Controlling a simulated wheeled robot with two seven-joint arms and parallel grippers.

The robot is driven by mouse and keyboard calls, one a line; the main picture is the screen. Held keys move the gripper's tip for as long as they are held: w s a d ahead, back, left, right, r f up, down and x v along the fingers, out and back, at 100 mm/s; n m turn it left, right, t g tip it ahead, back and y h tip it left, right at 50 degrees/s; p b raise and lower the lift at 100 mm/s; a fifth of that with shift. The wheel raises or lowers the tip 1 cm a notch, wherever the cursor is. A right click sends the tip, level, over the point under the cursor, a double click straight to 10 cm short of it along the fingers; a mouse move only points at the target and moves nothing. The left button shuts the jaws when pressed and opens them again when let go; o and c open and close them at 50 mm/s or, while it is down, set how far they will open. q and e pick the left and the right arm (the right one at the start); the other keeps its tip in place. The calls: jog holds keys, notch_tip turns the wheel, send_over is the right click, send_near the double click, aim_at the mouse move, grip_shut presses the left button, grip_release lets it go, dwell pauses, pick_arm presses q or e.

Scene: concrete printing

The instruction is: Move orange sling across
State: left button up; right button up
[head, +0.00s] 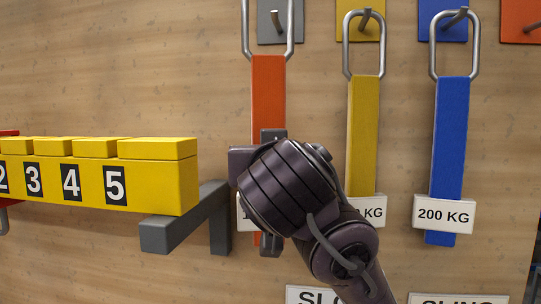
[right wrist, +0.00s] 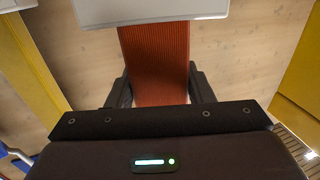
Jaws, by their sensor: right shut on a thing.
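The orange sling (head: 268,95) hangs upright with a steel loop (head: 246,30) at its top, in front of a grey hook plate (head: 280,38). The loop runs off the top edge, and I cannot tell whether it rests on the hook. My right gripper (head: 271,190) covers the sling's lower part and most of its white label. In the right wrist view the orange webbing (right wrist: 155,60) lies between the fingers of my right gripper (right wrist: 161,88), which is shut on it. My left gripper is not in view.
A yellow sling (head: 363,120) and a blue sling (head: 452,125) hang to the right. An orange hook plate (head: 522,20) is at the top right. A yellow numbered block (head: 160,185) and a grey bracket (head: 190,220) stick out at the left, close to my right gripper.

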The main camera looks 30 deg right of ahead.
jog(key=a+p+v, duration=0.1)
jog(key=p+v, duration=0.5)
jog(key=shift+w+a, duration=0.2)
jog(key=shift+w, duration=0.05)
dwell(0.7)
